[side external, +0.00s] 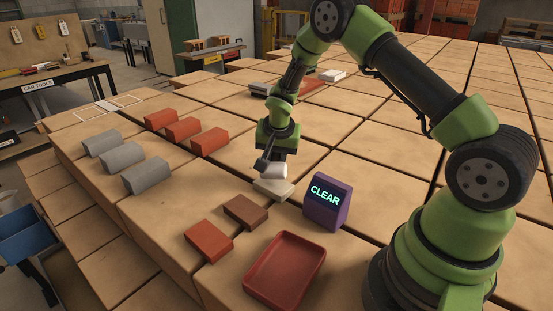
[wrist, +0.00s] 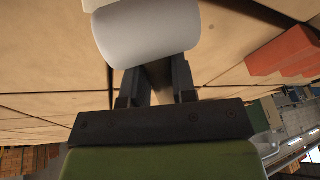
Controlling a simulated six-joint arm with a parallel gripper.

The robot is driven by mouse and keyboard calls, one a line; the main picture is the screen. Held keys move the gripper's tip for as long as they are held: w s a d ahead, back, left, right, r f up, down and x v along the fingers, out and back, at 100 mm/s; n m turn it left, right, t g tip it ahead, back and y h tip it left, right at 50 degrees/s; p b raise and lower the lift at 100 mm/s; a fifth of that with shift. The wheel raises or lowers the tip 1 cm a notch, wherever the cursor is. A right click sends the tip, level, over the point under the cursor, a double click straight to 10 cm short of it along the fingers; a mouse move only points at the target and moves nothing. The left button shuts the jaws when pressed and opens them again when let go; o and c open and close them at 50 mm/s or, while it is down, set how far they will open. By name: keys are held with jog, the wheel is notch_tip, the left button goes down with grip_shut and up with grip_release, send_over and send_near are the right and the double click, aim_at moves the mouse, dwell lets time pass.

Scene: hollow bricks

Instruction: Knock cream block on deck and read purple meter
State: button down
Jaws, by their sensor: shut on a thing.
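The cream block (side external: 274,171) looks nearly white and has a rounded side. My gripper (side external: 266,164) is shut on it and holds it low, just over a flat pale deck (side external: 272,189). I cannot tell whether block and deck touch. In the wrist view, the block (wrist: 148,38) sits at the ends of my gripper's fingers (wrist: 154,84), its upper part cut off by the frame. The purple meter (side external: 324,213) stands upright right of the deck. Its dark screen reads "CLEAR" in bright letters.
An empty red tray (side external: 250,284) lies at the front, with a red brick (side external: 208,240) and a brown brick (side external: 245,211) beside it. Grey bricks (side external: 146,176) and red bricks (side external: 183,129) stand in rows at the left. More pieces (side external: 313,84) lie behind my arm.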

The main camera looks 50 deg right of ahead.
jog(key=shift+r, duration=2.7)
